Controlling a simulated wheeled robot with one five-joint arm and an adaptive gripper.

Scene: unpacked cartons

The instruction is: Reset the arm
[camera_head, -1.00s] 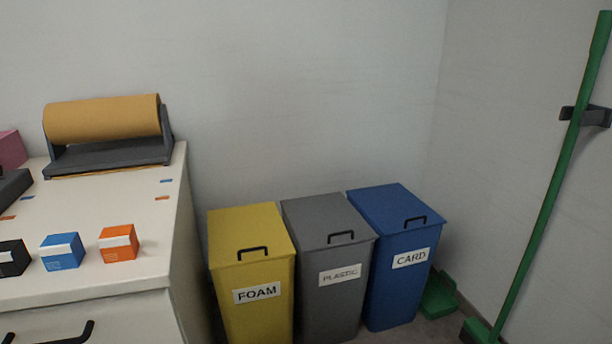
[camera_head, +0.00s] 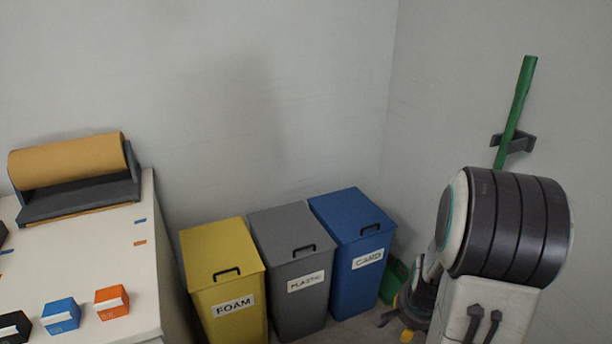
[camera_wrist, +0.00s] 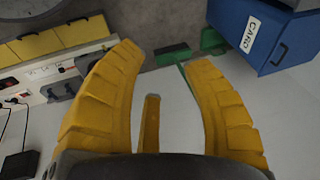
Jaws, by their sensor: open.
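My arm shows at the right of the head view, in front of the corner and the green broom. My gripper (camera_wrist: 165,70) fills the lower middle of the wrist view. Its yellow fingers are spread apart with nothing between them. In the head view only a small yellow part of it shows low down, beside the blue bin, and most of it is hidden behind my arm.
A yellow FOAM bin (camera_head: 222,258), a grey PLASTIC bin (camera_head: 290,240) and a blue CARD bin (camera_head: 345,215) stand along the wall. A green broom (camera_head: 517,105) hangs at right. A white counter (camera_head: 85,260) with small boxes and a paper roll (camera_head: 70,160) stands at left.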

